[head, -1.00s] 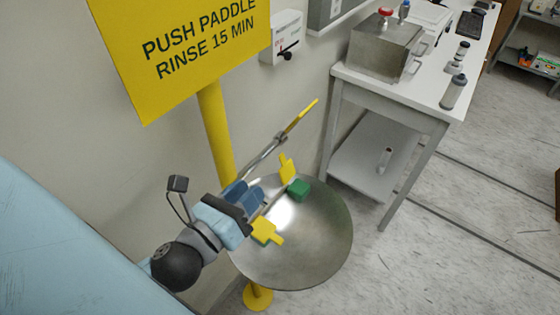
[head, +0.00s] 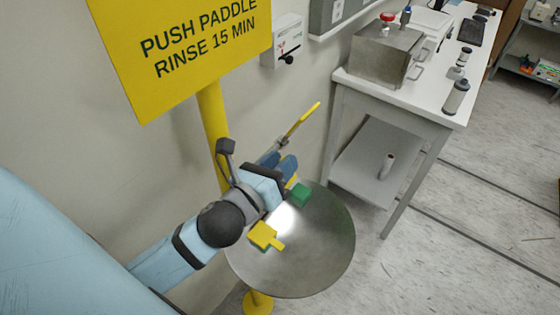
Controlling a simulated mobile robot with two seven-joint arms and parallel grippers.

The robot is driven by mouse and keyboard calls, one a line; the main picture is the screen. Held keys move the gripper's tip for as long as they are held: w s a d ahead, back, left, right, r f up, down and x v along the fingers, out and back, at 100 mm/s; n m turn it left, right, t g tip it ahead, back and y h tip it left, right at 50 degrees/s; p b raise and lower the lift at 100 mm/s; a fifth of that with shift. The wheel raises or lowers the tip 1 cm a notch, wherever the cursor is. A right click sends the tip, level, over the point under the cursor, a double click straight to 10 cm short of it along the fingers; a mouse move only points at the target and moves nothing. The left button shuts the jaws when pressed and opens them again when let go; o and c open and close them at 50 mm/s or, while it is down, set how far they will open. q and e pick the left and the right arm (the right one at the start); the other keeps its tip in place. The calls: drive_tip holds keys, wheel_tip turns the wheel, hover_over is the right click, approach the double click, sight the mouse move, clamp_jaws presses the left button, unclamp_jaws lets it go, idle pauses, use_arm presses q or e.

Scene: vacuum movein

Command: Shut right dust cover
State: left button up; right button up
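The eyewash bowl (head: 325,245) is a round steel dish on a yellow post. On its near side, a yellow dust cover (head: 263,235) lies flat with its tab pointing right. On the far side, a green nozzle head (head: 300,194) shows bare. The second yellow cover (head: 291,181) stands beside it, mostly hidden behind my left gripper (head: 279,162). The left gripper is over the bowl's far left rim, its blue fingers close to that raised cover. I cannot tell whether they touch it, or how far apart the fingers are. My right gripper is not in view.
A yellow sign (head: 185,50) and its yellow post (head: 211,120) stand left of the bowl. A yellow-tipped paddle (head: 304,121) sticks up behind the gripper. A white bench (head: 420,97) with a metal box (head: 385,55) stands at right. The floor right of the bowl is clear.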

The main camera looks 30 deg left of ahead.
use_arm(q)
clamp_jaws()
drive_tip(key=shift+r, duration=0.1)
drive_tip(key=shift+d+r+m+p, duration=0.3)
drive_tip(key=shift+m+p, duration=0.3)
drive_tip(key=shift+p, duration=0.45)
drive_tip(key=m+p, duration=0.1)
drive_tip(key=d+m+p, duration=0.1)
drive_tip(key=p, duration=0.1)
drive_tip(key=shift+s+d+m, duration=0.1)
drive_tip(key=shift+d+m, duration=0.2)
drive_tip(key=shift+m, duration=0.1)
drive_tip(key=shift+d+m+p, duration=0.35)
drive_tip(key=shift+m+p, duration=0.35)
drive_tip(key=shift+p, duration=0.25)
drive_tip(key=shift+d+f+m+p, duration=0.2)
drive_tip(key=shift+d+m+p, duration=0.2)
drive_tip(key=shift+m+p, duration=0.3)
